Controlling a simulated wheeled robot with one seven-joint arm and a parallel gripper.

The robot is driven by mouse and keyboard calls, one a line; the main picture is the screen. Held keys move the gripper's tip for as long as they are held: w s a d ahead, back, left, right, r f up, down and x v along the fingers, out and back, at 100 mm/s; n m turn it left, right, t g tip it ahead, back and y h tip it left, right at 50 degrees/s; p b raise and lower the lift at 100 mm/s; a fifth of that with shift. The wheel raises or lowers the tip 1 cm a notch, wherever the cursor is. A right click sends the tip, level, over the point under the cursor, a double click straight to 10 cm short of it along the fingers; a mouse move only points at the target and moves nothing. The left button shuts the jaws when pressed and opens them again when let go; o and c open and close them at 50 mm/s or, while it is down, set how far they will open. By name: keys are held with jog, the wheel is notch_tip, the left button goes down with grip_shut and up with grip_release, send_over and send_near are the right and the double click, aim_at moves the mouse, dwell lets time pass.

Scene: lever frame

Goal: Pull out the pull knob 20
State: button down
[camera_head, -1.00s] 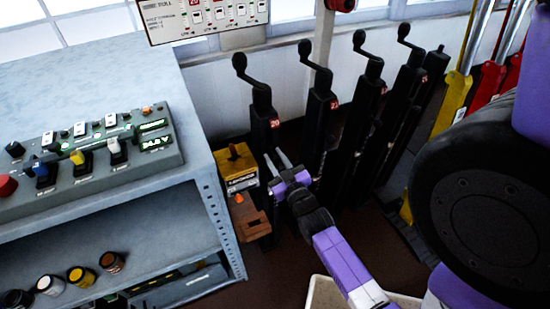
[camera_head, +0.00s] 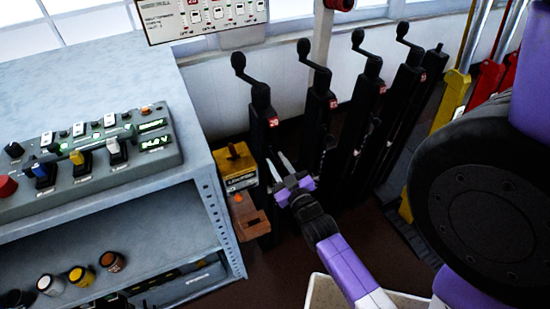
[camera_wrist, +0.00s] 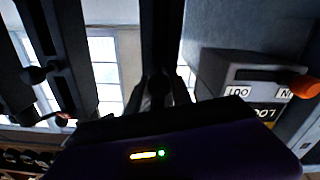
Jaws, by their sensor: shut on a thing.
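The black post with the red 20 label (camera_head: 261,138) is the leftmost in the row and has a crank on top. My gripper (camera_head: 276,158) is at the right side of this post, below the label. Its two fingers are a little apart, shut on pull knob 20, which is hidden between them. In the wrist view the dark fingers (camera_wrist: 158,88) point up along a dark post, and the knob cannot be made out there.
A yellow-topped box (camera_head: 238,165) and an orange-brown block (camera_head: 248,220) stand just left of my gripper. A grey shelf unit (camera_head: 200,195) with a button panel (camera_head: 95,150) is further left. More black crank posts (camera_head: 316,125) and yellow and red levers (camera_head: 453,100) stand to the right.

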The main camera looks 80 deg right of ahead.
jog(key=c, duration=1.1)
grip_release()
jog(key=shift+s+a, duration=0.1)
jog(key=shift+a, duration=0.05)
jog(key=shift+c, duration=0.2)
jog(key=v, duration=0.7)
jog(key=shift+s+a+b, duration=0.25)
jog(key=shift+s+b, duration=0.05)
jog(key=shift+b, duration=0.15)
jog(key=shift+f, duration=0.1)
jog(key=s+a+r+n+t+y, duration=0.1)
jog(key=a+r+n+y, duration=0.1)
jog(key=a, duration=0.7)
jog(key=s+a+r+n+t+y, duration=0.1)
jog(key=s+a+r+n+y, duration=0.1)
jog(key=a+r+y, duration=0.3)
jog(key=s+a+r+n+t+y, duration=0.1)
jog(key=a+r+n+y, duration=0.2)
jog(key=a, duration=1.1)
jog(key=r+y, duration=0.1)
jog(key=y, duration=0.2)
jog(key=shift+s+r+y, duration=0.2)
jog(key=shift+s+y, duration=0.2)
